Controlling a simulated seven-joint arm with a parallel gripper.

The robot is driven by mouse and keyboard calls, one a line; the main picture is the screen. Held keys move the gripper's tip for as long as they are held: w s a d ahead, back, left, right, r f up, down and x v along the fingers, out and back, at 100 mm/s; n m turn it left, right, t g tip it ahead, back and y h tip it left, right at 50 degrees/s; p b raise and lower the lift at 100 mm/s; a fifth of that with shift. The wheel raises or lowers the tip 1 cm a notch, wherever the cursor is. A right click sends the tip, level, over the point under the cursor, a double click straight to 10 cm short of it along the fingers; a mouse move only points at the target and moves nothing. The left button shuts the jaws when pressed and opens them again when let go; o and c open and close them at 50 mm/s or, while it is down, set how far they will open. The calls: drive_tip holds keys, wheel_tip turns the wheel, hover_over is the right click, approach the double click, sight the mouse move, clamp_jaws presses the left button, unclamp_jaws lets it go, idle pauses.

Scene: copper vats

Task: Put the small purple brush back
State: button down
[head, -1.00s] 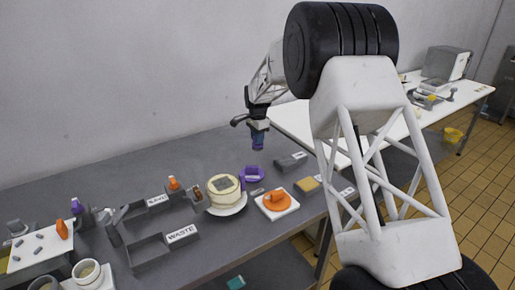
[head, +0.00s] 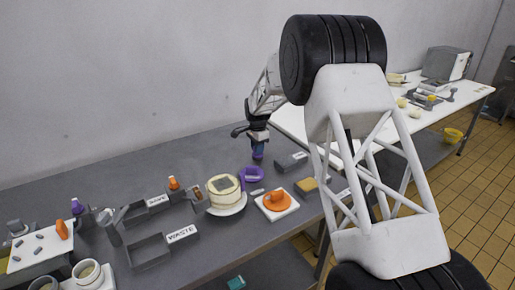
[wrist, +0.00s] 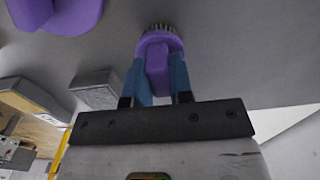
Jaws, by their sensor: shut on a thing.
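The small purple brush (wrist: 157,58) is in my gripper (wrist: 157,82), its grip between the two blue fingers and its dark bristles pointing away from the palm. In the head view my gripper (head: 258,152) points down above the back of the grey table, just behind a purple ring-shaped item (head: 251,174). A larger purple thing (wrist: 62,14) shows at the upper left of the wrist view, apart from the brush. In the head view the brush is too small to make out clearly.
A round cake (head: 222,188) on a white plate stands left of the purple item. An orange item (head: 277,200) on a white board is in front. A grey block (head: 292,161) lies to the right. Grey trays marked SAVE and WASTE (head: 150,252) are further left. The back strip of table is clear.

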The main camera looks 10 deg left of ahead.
drive_tip(key=shift+f, duration=0.1)
drive_tip(key=c, duration=1)
unclamp_jaws()
wheel_tip(320, 180, up, 12)
drive_tip(key=shift+r, duration=0.15)
drive_tip(key=shift+d, duration=0.15)
idle(0.5)
